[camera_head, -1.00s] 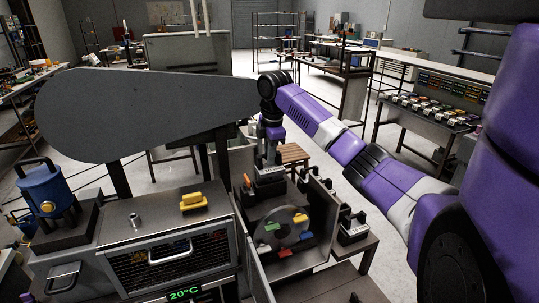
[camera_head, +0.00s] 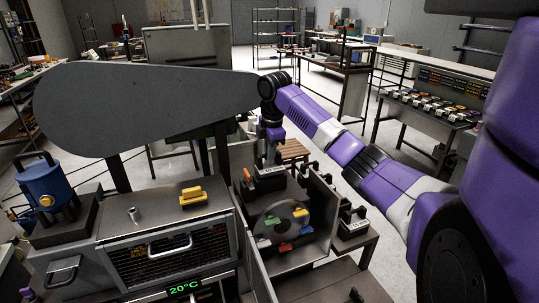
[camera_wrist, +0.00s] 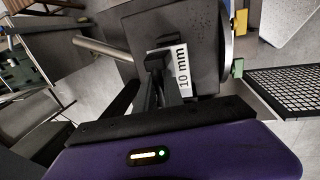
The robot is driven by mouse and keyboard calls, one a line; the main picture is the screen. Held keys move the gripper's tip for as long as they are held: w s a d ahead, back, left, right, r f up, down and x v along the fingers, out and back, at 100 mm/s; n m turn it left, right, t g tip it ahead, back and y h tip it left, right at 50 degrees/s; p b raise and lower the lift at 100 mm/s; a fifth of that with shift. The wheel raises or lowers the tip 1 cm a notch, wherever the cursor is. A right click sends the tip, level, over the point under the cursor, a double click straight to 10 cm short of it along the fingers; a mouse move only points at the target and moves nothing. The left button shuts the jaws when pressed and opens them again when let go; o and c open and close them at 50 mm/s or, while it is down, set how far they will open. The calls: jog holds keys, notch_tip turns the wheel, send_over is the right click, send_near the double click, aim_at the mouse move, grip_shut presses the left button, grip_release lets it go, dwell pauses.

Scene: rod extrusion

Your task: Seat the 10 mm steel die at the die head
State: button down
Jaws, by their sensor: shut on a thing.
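The 10 mm die is a dark square block (camera_wrist: 203,28) with a white label reading "10 mm" (camera_wrist: 183,66) in the wrist view. My gripper (camera_wrist: 160,78) is shut on its handle, and the block is tilted in that view. In the head view my gripper (camera_head: 270,150) hangs at the end of the purple arm, over the open cabinet. A grey disc with coloured blocks (camera_head: 282,224) is inside that cabinet, below the gripper. In the wrist view the disc's edge (camera_wrist: 228,35) shows close beside the die. I cannot tell whether they touch. The die's far face is hidden.
A metal door panel (camera_head: 322,205) stands at the cabinet's right. A side table holds another labelled dark block (camera_head: 353,222). The oven-like box (camera_head: 150,262) with a yellow item (camera_head: 193,195) is at the left. A mesh panel (camera_wrist: 292,88) is at right in the wrist view.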

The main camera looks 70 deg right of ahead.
aim_at(271, 167)
jog(key=shift+f+b, duration=0.45)
jog(key=shift+f, duration=0.75)
jog(key=c, duration=1.4)
grip_release()
jog(key=shift+o, duration=0.2)
jog(key=r, duration=0.2)
jog(key=r+b, duration=0.1)
jog(key=r, duration=0.2)
jog(key=a+r, duration=0.1)
jog(key=r, duration=0.1)
jog(key=shift+s+r+b, duration=0.3)
jog(key=shift+s+r, duration=0.1)
